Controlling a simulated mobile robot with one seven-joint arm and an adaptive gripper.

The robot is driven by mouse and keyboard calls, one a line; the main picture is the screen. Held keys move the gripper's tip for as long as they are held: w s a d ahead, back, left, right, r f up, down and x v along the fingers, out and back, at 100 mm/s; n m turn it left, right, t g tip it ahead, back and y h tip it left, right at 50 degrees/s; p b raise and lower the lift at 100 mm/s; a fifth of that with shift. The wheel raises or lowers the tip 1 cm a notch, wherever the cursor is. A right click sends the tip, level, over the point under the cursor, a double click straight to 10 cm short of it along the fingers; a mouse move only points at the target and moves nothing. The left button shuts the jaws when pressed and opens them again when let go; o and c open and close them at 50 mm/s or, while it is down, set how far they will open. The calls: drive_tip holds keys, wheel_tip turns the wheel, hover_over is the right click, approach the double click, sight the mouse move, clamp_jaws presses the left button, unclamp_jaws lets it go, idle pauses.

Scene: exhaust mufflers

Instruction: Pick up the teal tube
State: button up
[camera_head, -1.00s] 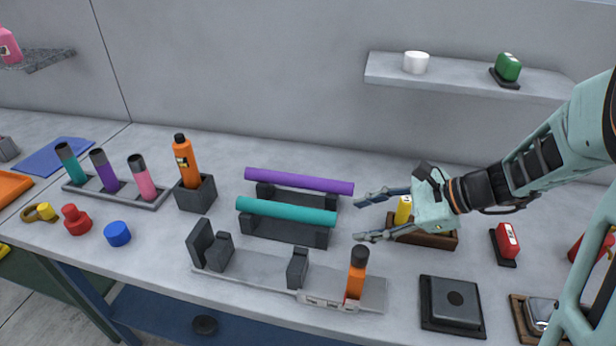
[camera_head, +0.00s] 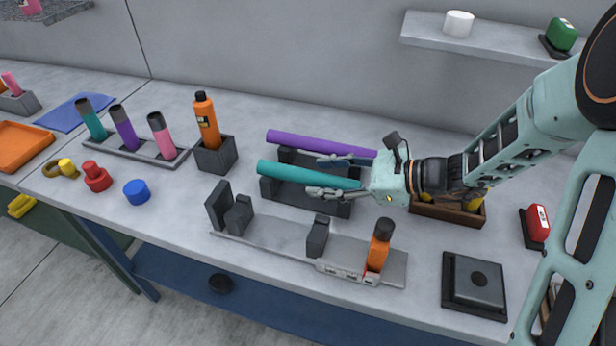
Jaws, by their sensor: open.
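The teal tube (camera_head: 300,174) lies across a dark two-post rack (camera_head: 284,196) in the middle of the table. A purple tube (camera_head: 312,143) lies behind it on a similar rack, roughly parallel. My gripper (camera_head: 330,176) is open at the right end of the teal tube. One finger shows in front of the tube's right end, the other behind it, between the teal and purple tubes. The tube's right tip is partly hidden by my gripper. I cannot tell whether the fingers touch the tube.
An orange bottle in a dark holder (camera_head: 215,153) is at the left. A wooden box (camera_head: 446,211) is under my wrist. A black pad (camera_head: 474,285) lies at the front right.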

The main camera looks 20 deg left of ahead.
drive_tip(key=shift+x, duration=1.1)
clamp_jaws()
